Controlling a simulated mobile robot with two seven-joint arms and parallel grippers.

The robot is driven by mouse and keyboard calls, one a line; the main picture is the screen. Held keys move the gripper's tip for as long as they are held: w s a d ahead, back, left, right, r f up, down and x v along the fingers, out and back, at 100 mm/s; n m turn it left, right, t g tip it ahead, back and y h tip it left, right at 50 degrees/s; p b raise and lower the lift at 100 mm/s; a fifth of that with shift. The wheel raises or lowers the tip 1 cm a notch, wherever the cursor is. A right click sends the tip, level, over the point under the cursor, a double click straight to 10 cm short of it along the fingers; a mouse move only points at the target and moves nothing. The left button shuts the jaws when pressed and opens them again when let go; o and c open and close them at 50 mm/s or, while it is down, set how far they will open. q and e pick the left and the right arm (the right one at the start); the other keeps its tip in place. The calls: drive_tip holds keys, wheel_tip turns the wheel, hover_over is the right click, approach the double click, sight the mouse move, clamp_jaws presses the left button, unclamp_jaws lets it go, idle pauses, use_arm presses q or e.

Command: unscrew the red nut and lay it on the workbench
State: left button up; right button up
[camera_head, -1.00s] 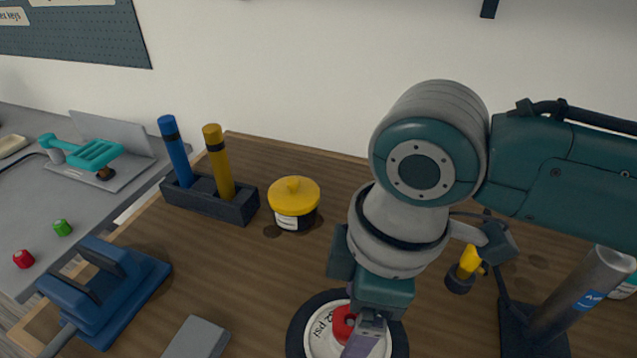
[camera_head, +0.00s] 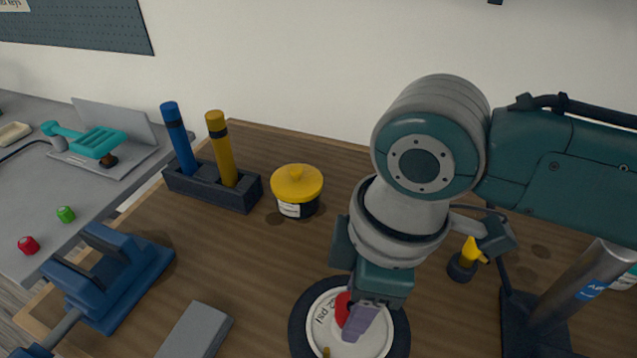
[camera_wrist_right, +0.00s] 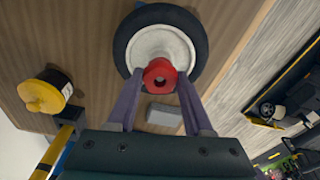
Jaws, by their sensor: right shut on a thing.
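The red nut (camera_head: 342,308) is over the pale disc of a black-tyred wheel (camera_head: 321,305) lying on the brown workbench (camera_head: 250,290). My right gripper (camera_head: 358,318) is shut on the nut, with one purple finger in front of it in the head view. In the right wrist view the nut (camera_wrist_right: 160,74) sits between the two purple fingers and overlaps the near part of the wheel disc (camera_wrist_right: 160,42). I cannot tell whether the nut still touches the wheel hub. My left gripper is not in view.
A yellow-lidded pot (camera_head: 297,187), a dark holder (camera_head: 212,187) with blue and yellow sticks, a blue vise (camera_head: 115,270) and a grey block (camera_head: 197,332) stand left of the wheel. A grey post (camera_head: 585,290) stands right. Bare wood lies between pot and wheel.

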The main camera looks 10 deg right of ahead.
clamp_jaws()
drive_tip(key=n, duration=0.2)
drive_tip(key=shift+n, duration=0.3)
drive_tip(key=n, duration=0.4)
drive_tip(key=shift+g, duration=0.4)
drive_tip(key=n+b, duration=0.1)
drive_tip(key=n, duration=0.2)
drive_tip(key=shift+f+n, duration=0.1)
drive_tip(key=shift+n, duration=0.3)
drive_tip(key=n+b, duration=0.1)
drive_tip(key=n, duration=0.2)
drive_tip(key=n+g+b, duration=0.1)
drive_tip(key=n, duration=0.2)
drive_tip(key=shift+n+h, duration=0.3)
drive_tip(key=n, duration=0.3)
drive_tip(key=shift+b, duration=0.4)
drive_tip(key=shift+n+h, duration=0.3)
drive_tip(key=shift+n, duration=0.6)
drive_tip(key=o, duration=0.6)
unclamp_jaws()
drive_tip(key=shift+o, duration=1.4)
drive_tip(key=shift+s+d, duration=0.1)
drive_tip(key=shift+s, duration=0.05)
drive_tip(key=shift+o, duration=1.2)
drive_tip(key=shift+r, duration=0.2)
